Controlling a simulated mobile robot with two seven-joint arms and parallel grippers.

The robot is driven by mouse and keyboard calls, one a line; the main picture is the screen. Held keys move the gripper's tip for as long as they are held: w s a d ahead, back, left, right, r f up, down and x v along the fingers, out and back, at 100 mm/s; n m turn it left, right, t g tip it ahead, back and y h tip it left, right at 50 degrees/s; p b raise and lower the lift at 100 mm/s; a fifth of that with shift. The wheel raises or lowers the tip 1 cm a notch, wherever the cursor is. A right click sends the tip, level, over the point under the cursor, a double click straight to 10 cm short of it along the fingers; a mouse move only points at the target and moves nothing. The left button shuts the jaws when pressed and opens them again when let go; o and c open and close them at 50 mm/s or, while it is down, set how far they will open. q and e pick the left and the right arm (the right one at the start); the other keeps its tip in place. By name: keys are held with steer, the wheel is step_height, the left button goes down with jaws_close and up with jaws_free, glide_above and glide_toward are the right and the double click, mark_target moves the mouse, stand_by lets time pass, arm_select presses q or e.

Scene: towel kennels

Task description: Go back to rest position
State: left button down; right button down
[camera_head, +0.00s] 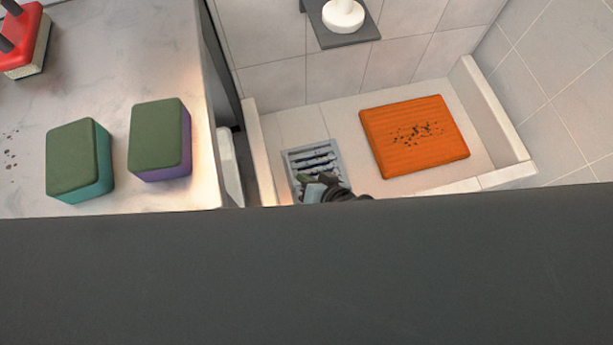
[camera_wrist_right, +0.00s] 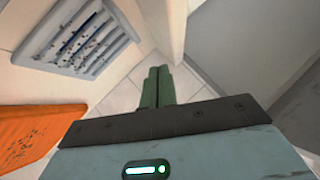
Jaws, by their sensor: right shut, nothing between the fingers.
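My right gripper (camera_head: 305,178) is small in the head view, over the floor grate in the walled tiled basin. In the right wrist view its two green fingers (camera_wrist_right: 158,85) lie together, shut, with nothing between them. They point at pale tiles beside a low wall. My left gripper is in neither view.
The grey slatted drain grate (camera_head: 318,158) has dark specks and shows in the wrist view (camera_wrist_right: 75,42). An orange towel (camera_head: 415,135) with dark specks lies right of it. Two sponges, teal (camera_head: 80,160) and purple (camera_head: 160,140), and a red-topped brush (camera_head: 22,40) sit on the counter (camera_head: 110,60).

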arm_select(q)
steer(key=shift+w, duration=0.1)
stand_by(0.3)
